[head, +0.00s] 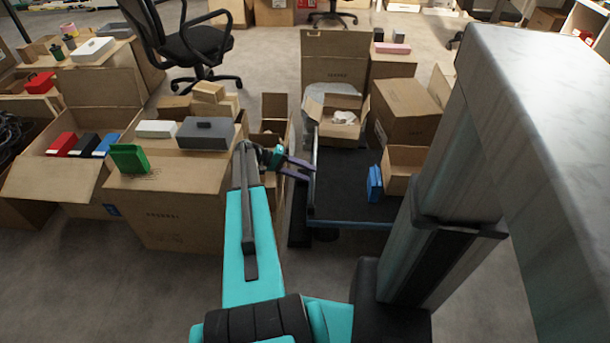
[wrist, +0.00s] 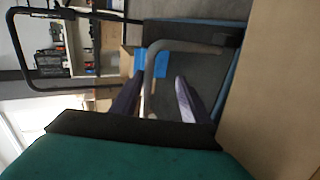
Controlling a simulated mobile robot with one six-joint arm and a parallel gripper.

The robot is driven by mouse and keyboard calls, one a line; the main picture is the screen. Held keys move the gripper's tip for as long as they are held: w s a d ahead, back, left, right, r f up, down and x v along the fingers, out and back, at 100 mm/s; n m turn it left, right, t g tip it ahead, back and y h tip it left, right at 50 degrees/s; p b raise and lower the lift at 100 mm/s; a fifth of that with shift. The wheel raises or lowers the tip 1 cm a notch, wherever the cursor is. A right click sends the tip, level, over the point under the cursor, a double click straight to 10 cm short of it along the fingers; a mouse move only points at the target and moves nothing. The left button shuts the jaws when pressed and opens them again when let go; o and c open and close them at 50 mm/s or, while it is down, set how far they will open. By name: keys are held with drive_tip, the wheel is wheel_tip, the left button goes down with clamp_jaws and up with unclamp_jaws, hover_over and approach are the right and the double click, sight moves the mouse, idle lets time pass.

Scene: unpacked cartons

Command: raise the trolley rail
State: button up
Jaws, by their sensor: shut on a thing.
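The trolley (head: 342,182) stands right of my arm in the head view, with a dark deck and a blue edge. Its rail (head: 314,150) shows as a thin bar along the deck's left side. My gripper (head: 299,168), with purple fingers, is at this rail. In the wrist view the rail (wrist: 153,72) is a grey bent tube that passes between the fingers of my gripper (wrist: 158,98). My gripper is shut on the rail. The exact contact is small in the head view and partly hidden by the wrist in the wrist view.
A large carton (head: 170,215) stands close left of my arm, with a grey box (head: 206,133) on top. An open carton (head: 338,118) and a blue item (head: 375,183) are on the trolley. More cartons (head: 405,108) crowd behind. Floor in front is clear.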

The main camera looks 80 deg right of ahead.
drive_tip(key=shift+a+f, duration=0.1)
drive_tip(key=shift+f, duration=0.1)
drive_tip(key=s+a+r+p, duration=0.1)
drive_tip(key=a+r, duration=0.1)
drive_tip(key=a, duration=0.5)
drive_tip(key=s+a+r+p, duration=0.1)
drive_tip(key=a+r, duration=0.2)
drive_tip(key=a, duration=0.5)
drive_tip(key=shift+s+a+r, duration=0.15)
drive_tip(key=shift+s+a, duration=0.15)
drive_tip(key=shift+s, duration=0.05)
drive_tip(key=shift+p, duration=0.3)
idle(0.4)
